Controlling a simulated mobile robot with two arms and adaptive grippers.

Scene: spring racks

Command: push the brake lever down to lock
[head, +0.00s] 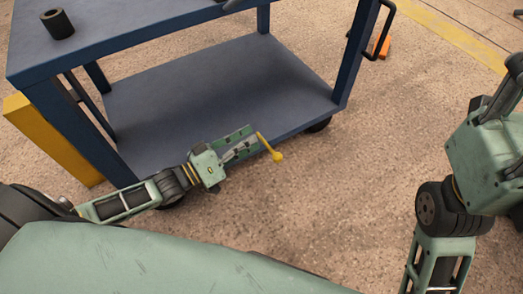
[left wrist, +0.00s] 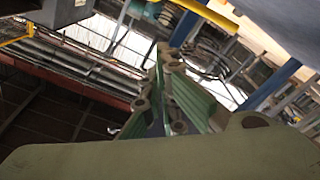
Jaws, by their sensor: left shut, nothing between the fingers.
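The brake lever (head: 269,147) is a thin yellow bar with a round yellow knob at its lower end, slanting down to the right beside the blue cart (head: 215,95). My left gripper (head: 250,139) is shut and empty. In the head view its fingertips appear close to the lever's upper part; I cannot tell whether they touch. In the left wrist view the green fingers of my left gripper (left wrist: 163,62) are together, and a yellow bar (left wrist: 205,13) crosses the top, perhaps the lever. My right arm enters at the right edge; its gripper is not visible.
A black hollow cylinder (head: 57,23) stands on the cart's top. The cart's lower shelf is bare. The floor (head: 340,190) right of the lever is clear.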

